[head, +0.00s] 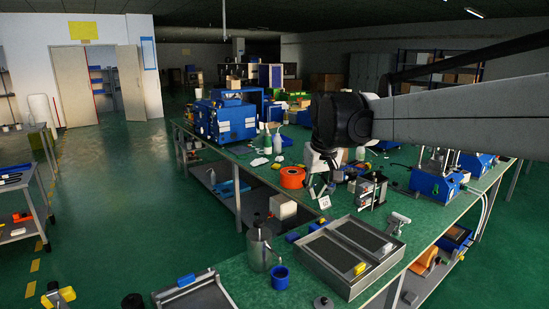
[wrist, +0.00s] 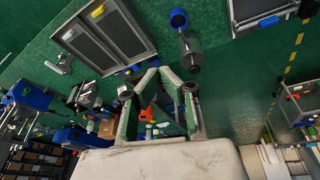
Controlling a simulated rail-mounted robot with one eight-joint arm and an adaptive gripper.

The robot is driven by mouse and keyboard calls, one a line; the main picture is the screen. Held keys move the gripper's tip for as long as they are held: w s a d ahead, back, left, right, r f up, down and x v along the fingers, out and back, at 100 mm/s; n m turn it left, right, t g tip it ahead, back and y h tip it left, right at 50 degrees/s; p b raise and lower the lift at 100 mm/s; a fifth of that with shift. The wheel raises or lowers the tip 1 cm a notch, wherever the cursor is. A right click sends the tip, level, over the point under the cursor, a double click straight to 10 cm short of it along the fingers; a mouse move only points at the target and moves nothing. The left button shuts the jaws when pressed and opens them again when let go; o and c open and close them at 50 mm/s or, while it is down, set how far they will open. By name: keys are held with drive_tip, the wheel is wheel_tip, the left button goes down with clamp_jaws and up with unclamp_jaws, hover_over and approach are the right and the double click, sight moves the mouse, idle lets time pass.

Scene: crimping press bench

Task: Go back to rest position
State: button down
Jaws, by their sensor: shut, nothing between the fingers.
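My gripper (head: 318,190) hangs below the dark wrist of my arm, above the green bench (head: 225,155) in the head view. It also shows in the wrist view (wrist: 156,70), with its pale fingers shut and nothing between them. An orange spool (head: 292,177) is on the bench to its left in the head view. A blue press (head: 433,182) stands on the bench to its right.
A metal tray with two dark panels (head: 335,252) lies at the bench's near end, beside a metal canister (head: 259,250) and a blue cup (head: 281,277). A large blue machine (head: 225,122) stands at the far left. The green floor left of the bench is open.

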drive_tip(key=s+d+f+m+t+b, duration=0.1)
drive_tip(key=s+d, duration=0.2)
drive_tip(key=s, duration=0.6)
drive_tip(key=s+d+f+m+t, duration=0.1)
drive_tip(key=s+d, duration=0.2)
drive_tip(key=s, duration=0.5)
drive_tip(key=s+d+f+m+t, duration=0.1)
drive_tip(key=s+d+f, duration=0.2)
drive_tip(key=s+f, duration=0.6)
drive_tip(key=s, duration=0.5)
drive_tip(key=shift+d+m+t+h+b, duration=0.15)
drive_tip(key=shift+m+t+h+b, duration=0.15)
drive_tip(key=shift+b, duration=0.1)
